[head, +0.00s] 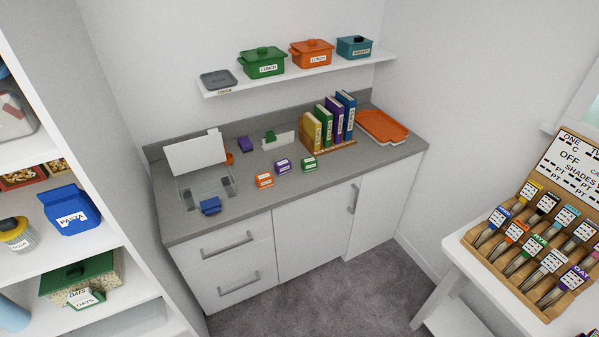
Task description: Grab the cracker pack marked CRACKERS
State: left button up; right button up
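I cannot read the word CRACKERS on anything in the head view. Three small packs with white labels stand on the grey counter (330,178): an orange pack (264,181), a purple pack (283,166) and a green pack (309,164). Their label words are too small to read, so I cannot tell whether one is the cracker pack. Neither my left nor my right gripper is in view.
Shelves (60,240) stand left; a side table (455,252) stands right. Carpet (330,295) is clear.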

aim_at(264, 181)
jog(key=z, duration=0.15)
jog(key=i, duration=0.75)
jog(key=u, duration=0.85)
jog(key=i, duration=0.6)
jog(key=u, duration=0.6)
